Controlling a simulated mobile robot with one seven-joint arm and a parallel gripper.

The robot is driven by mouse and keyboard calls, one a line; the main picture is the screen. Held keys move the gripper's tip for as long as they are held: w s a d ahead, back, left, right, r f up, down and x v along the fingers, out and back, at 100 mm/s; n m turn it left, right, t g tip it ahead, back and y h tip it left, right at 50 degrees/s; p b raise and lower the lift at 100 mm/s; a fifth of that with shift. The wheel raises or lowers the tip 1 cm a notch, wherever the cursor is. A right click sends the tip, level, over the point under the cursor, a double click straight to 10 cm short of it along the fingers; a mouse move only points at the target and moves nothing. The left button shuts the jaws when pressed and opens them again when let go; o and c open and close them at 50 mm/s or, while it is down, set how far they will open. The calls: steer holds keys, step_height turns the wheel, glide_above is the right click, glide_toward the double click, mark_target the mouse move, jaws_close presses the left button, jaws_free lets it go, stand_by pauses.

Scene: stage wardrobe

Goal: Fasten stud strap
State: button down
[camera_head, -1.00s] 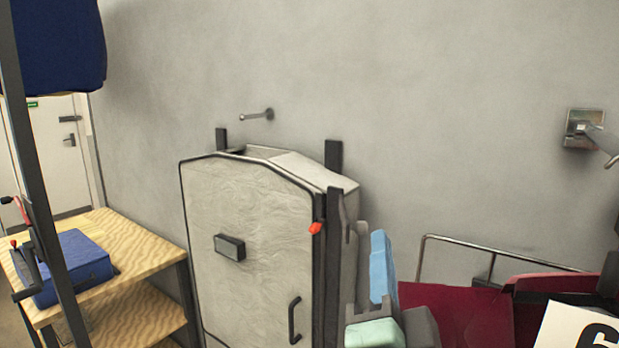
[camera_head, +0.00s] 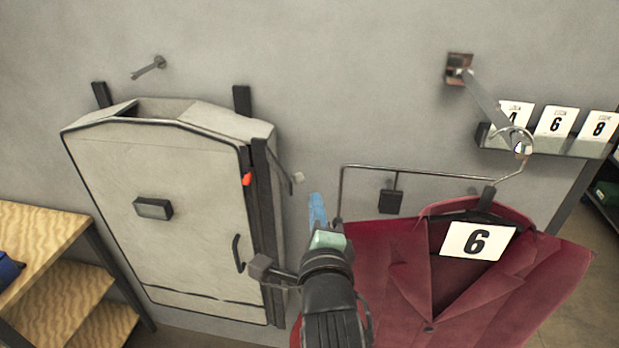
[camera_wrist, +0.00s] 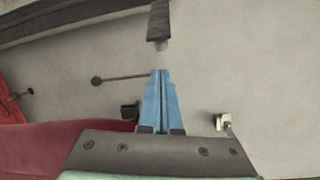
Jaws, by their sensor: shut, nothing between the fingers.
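My gripper (camera_head: 318,208) has light blue fingers and points at the wall between the grey cabinet and the red jacket (camera_head: 385,255). In the wrist view its fingers (camera_wrist: 160,72) are together and empty. A dark strap-like piece (camera_wrist: 159,22) with a pale end lies just beyond the fingertips there, apart from them. A thin rod with a round knob (camera_wrist: 97,81) lies left of the fingertips. I cannot tell for sure which piece is the stud strap. The jacket hangs with a white "6" card (camera_head: 478,241) at its neck.
The grey cabinet (camera_head: 160,225) with a dark handle and red-orange tab (camera_head: 247,179) stands left. A metal rail (camera_head: 343,190) and a wall arm (camera_head: 490,100) are close on the right. A wooden shelf (camera_head: 45,222) stands at far left. Number cards (camera_head: 556,121) stand on a ledge.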

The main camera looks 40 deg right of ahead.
steer(key=p+x, duration=0.2)
steer(key=x, duration=0.4)
steer(key=shift+w, duration=0.25)
steer(key=shift+a+f+b, duration=0.1)
steer(key=shift+a+b, duration=0.05)
steer(key=shift+b, duration=0.25)
steer(key=shift+a+m+g+h+b, duration=0.25)
steer(key=shift+m+g+h+b, duration=0.05)
steer(key=shift+b, duration=0.25)
